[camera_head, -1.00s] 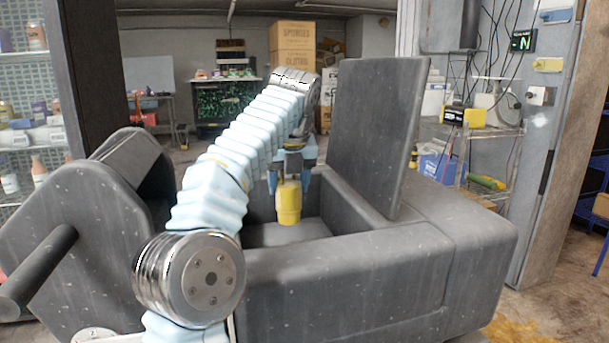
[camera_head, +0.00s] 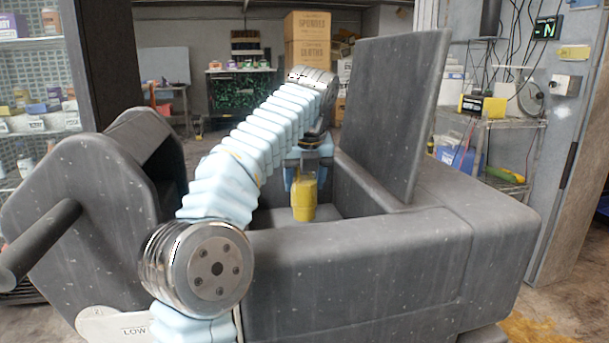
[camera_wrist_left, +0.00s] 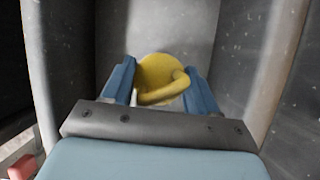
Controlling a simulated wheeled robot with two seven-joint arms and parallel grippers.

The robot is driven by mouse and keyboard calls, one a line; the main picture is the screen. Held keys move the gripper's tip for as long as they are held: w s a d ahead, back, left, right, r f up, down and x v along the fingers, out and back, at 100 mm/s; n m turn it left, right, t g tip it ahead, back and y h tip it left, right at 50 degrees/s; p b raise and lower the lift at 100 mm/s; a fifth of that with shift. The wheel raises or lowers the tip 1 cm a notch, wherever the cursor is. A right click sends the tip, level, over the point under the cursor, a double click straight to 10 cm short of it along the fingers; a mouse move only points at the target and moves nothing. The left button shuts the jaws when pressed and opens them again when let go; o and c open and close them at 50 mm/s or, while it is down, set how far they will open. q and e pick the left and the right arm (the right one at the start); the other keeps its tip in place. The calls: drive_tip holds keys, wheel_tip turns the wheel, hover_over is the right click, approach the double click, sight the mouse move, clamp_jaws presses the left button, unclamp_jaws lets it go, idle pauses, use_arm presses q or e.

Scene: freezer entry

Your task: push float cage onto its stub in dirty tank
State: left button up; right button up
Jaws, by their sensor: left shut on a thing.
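The yellow float cage (camera_head: 304,200) is upright inside the open grey tank (camera_head: 350,265). It also shows from above in the left wrist view (camera_wrist_left: 158,72), with a curved yellow loop on its top. My left gripper (camera_head: 305,172) reaches down into the tank and is shut on the cage, one blue finger on each side; it also shows in the left wrist view (camera_wrist_left: 160,88). The stub is not visible, and I cannot tell whether the cage touches it or the tank floor. My right gripper is not in view.
A raised grey lid (camera_head: 393,110) stands upright at the tank's right side. A large grey drum-like body with a bar handle (camera_head: 40,243) is at the left. A wire shelf (camera_head: 495,125) with a yellow box stands at the right. Cardboard boxes (camera_head: 307,40) are at the back.

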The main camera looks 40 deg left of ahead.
use_arm(q)
drive_tip(key=shift+f+b, duration=0.4)
drive_tip(key=shift+f, duration=0.55)
drive_tip(key=shift+r, duration=0.1)
drive_tip(key=shift+p, duration=0.35)
idle(0.4)
drive_tip(key=shift+p, duration=0.35)
idle(0.5)
drive_tip(key=shift+p, duration=0.4)
